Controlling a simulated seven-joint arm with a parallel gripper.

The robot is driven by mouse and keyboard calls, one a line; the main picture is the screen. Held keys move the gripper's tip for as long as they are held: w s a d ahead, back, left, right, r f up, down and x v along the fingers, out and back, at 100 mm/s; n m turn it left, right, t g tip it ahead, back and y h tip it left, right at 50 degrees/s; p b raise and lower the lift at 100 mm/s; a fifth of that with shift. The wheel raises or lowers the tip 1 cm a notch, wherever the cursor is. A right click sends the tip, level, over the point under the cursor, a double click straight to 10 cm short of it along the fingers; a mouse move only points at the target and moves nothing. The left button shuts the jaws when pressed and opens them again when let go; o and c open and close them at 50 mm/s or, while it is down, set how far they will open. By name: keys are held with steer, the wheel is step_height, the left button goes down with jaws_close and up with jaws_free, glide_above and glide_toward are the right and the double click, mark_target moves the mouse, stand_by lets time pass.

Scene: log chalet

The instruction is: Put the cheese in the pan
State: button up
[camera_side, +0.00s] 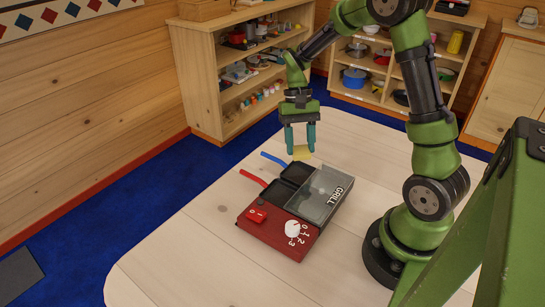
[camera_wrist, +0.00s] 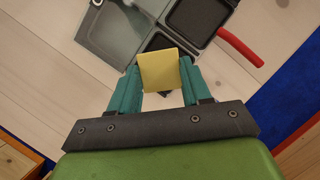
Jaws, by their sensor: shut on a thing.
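My gripper (camera_side: 300,140) is shut on the cheese (camera_side: 301,153), a thin yellow square slice. In the wrist view the cheese (camera_wrist: 159,70) sits between the teal fingers of my gripper (camera_wrist: 160,84). The gripper points down and holds the cheese above the back end of the grill. A black pan with a red handle (camera_side: 252,177) sits in the grill, and its dark tray (camera_wrist: 198,22) looks empty in the wrist view. A second black pan with a blue handle (camera_side: 275,158) lies beside it, nearer the cheese. In the wrist view the cheese partly hides this second pan (camera_wrist: 158,42).
The red grill (camera_side: 280,235) stands on the pale wooden table (camera_side: 190,235), with a grey, clear-looking plate (camera_side: 327,192) marked GRILL on its right side. Table around the grill is clear. Shelves (camera_side: 235,75) with small items stand behind, off the table.

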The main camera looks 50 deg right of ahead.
steer(key=shift+f, duration=3.45)
steer(key=shift+f, duration=0.2)
steer(key=o, duration=0.7)
steer(key=shift+o, duration=0.2)
steer(key=shift+r, duration=0.2)
steer(key=v, duration=1.2)
step_height(320, 180, up, 8)
steer(key=n+t+h, duration=0.1)
steer(key=n+t, duration=0.1)
steer(key=t, duration=0.3)
glide_above(299, 176)
steer(key=a, duration=0.4)
steer(key=s+a+r+n+t, duration=0.2)
steer(key=s+a+r+t, duration=0.1)
steer(key=s+a+t, duration=0.2)
steer(key=shift+s+a+r+n+t, duration=0.3)
steer(key=shift+s+a+n, duration=0.1)
steer(key=shift+s+a, duration=0.85)
